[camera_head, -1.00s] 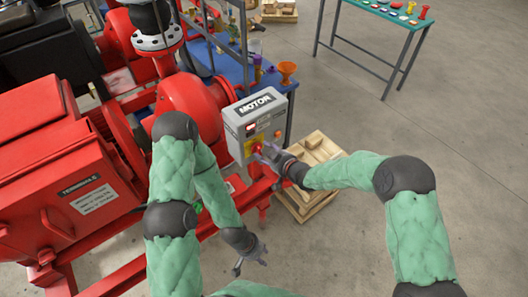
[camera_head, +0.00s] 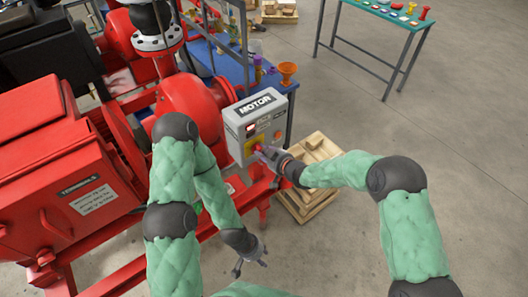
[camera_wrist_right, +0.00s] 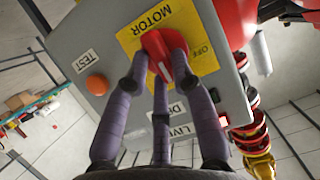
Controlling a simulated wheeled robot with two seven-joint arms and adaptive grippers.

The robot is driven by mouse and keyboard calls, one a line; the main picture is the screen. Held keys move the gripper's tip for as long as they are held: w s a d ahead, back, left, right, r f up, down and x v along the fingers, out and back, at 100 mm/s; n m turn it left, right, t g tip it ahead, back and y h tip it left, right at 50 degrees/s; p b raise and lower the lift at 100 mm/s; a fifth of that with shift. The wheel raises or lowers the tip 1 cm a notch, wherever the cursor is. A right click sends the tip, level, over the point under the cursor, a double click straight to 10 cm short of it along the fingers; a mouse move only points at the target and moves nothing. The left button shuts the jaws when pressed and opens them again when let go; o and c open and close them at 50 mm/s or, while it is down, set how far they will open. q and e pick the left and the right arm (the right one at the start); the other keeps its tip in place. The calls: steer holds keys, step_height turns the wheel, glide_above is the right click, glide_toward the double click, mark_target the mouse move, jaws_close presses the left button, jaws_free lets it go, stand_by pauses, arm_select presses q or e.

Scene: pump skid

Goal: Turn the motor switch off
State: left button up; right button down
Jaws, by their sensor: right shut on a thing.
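The grey motor box (camera_head: 270,108) stands at the right end of the red skid, marked MOTOR on top. In the right wrist view its red switch knob (camera_wrist_right: 158,41) sits on a yellow plate (camera_wrist_right: 128,38) lettered MOTOR, with an OFF mark at the plate's right. A pale line shows on the knob. My right gripper (camera_head: 261,151) is shut on the knob, its fingers (camera_wrist_right: 160,72) on both sides of it. In the head view the fingers partly hide the knob. My left gripper (camera_head: 251,267) is open and empty, low and in front of the skid.
An orange button (camera_wrist_right: 97,85) marked TEST is beside the yellow plate. A wooden pallet (camera_head: 310,205) is on the floor right of the box. A blue table (camera_head: 237,72) with small items stands behind it. A green table (camera_head: 375,22) is farther back. Floor at right is clear.

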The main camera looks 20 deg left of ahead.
steer(key=shift+s+a+f+n+t+h+b, duration=0.25)
steer(key=shift+n+t+b, duration=1)
steer(key=shift+n+b, duration=1.25)
steer(key=shift+s+a+f+n+t+h+b, duration=0.25)
steer(key=shift+n+t+b, duration=0.95)
steer(key=shift+n+b, duration=1.25)
steer(key=shift+s+a+f+n+t+h+b, duration=0.15)
steer(key=shift+s+n+t+h+b, duration=0.2)
steer(key=shift+n+t+b, duration=2)
steer(key=shift+m+g+b, duration=0.4)
steer(key=shift+g+b, duration=0.4)
steer(key=shift+g, duration=0.3)
steer(key=c, duration=1)
jaws_free()
steer(key=shift+c, duration=0.2)
steer(key=v, duration=1.2)
